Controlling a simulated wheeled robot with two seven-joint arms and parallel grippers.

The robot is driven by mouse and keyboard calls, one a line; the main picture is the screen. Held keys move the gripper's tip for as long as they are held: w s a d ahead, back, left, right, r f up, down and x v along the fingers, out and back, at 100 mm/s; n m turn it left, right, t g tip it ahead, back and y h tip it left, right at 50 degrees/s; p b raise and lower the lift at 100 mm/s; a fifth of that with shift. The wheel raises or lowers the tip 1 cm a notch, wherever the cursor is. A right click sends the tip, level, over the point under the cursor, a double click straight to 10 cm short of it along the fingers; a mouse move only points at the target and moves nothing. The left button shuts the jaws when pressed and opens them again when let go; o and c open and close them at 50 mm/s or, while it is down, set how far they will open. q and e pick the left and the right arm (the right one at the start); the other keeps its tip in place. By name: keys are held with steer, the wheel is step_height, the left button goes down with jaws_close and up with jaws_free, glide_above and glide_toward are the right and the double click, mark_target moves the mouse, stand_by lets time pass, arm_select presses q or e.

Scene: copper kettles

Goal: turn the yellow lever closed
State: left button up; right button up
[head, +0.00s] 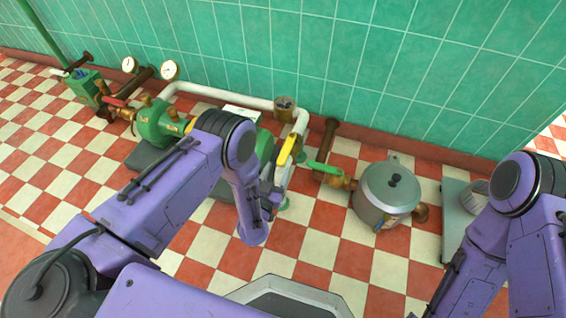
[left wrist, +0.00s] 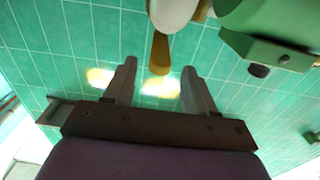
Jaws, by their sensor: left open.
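The yellow lever (head: 286,149) sits on the white pipe beside the green pump in the head view, slanting up to the right. In the left wrist view the lever (left wrist: 160,52) hangs darker yellow below a white part, its end showing between my fingertips. My left gripper (head: 277,190) is just below the lever in the head view, partly hidden by my own wrist. In the left wrist view its two fingers (left wrist: 158,72) are apart with nothing clamped. I cannot tell how deep the lever reaches between them. My right gripper is out of view.
A green lever (head: 323,167) is close on the right, by a grey metal pot (head: 388,192). The green pump (head: 158,124) stands left, with a red lever (head: 113,101) beyond it. The white pipe (head: 215,93) runs along the tiled wall (head: 400,70).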

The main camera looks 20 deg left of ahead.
mark_target(283, 158)
arm_select(q)
steer(key=w+b, duration=0.1)
steer(key=w, duration=0.4)
steer(key=shift+w+f+b, duration=0.15)
steer(key=shift+b, duration=0.15)
steer(key=shift+w+d, duration=0.1)
steer(key=shift+w, duration=0.45)
jaws_close()
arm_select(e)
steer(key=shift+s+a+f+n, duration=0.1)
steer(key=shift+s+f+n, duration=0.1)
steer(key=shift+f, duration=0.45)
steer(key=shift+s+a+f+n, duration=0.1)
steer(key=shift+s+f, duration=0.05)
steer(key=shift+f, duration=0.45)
